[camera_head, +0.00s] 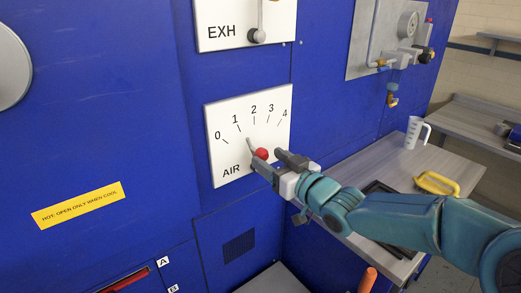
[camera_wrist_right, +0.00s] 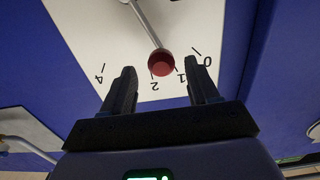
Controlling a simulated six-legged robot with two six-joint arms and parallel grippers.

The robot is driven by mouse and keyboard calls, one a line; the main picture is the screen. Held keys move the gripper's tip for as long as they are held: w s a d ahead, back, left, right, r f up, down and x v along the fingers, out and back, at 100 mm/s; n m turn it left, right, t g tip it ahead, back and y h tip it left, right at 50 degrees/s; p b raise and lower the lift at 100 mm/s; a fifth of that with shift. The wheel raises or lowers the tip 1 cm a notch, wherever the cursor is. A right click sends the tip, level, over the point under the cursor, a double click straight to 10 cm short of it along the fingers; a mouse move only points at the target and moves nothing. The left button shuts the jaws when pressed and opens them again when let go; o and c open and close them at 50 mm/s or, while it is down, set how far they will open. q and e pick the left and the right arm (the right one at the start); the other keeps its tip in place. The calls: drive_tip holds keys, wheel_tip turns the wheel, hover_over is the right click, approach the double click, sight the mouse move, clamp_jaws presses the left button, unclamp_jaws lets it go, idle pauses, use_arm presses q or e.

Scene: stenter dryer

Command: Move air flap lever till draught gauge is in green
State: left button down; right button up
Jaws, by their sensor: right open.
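The AIR panel (camera_head: 223,114) is a white plate marked 0 to 4 on the blue machine wall. Its lever, a thin grey rod (camera_head: 250,146) with a red knob (camera_head: 261,154), shows in the head view. In the right wrist view the red knob (camera_wrist_right: 161,62) appears near the 1 and 2 marks. My right gripper (camera_head: 275,160) is at the knob, open. In its wrist view, the knob shows between the two fingertips (camera_wrist_right: 161,72), with visible gaps on both sides. I cannot make out a draught gauge with a green zone. My left gripper is not in view.
An EXH panel (camera_head: 225,32) with its own lever knob (camera_head: 257,36) is above. At right, a grey panel (camera_head: 364,40) carries pipes and a round dial.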

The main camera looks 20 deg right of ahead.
sight(265, 156)
drive_tip(key=x, duration=0.3)
drive_tip(key=shift+w+a+r+p, duration=0.1)
drive_tip(key=shift+a+r+p, duration=0.1)
drive_tip(key=shift+p, duration=0.1)
drive_tip(key=shift+w+f, duration=0.15)
drive_tip(key=shift+w, duration=0.3)
drive_tip(key=shift+s+a, duration=0.1)
drive_tip(key=shift+s, duration=0.1)
drive_tip(key=shift+w, duration=0.1)
clamp_jaws()
drive_tip(key=shift+w+d+r+m+p, duration=0.15)
drive_tip(key=shift+d+r+m+p, duration=0.3)
drive_tip(key=shift+m+p, duration=0.2)
drive_tip(key=d+m+p, duration=0.1)
drive_tip(key=d+m, duration=0.1)
drive_tip(key=shift+w+m+p, duration=0.35)
drive_tip(key=shift+p, duration=0.05)
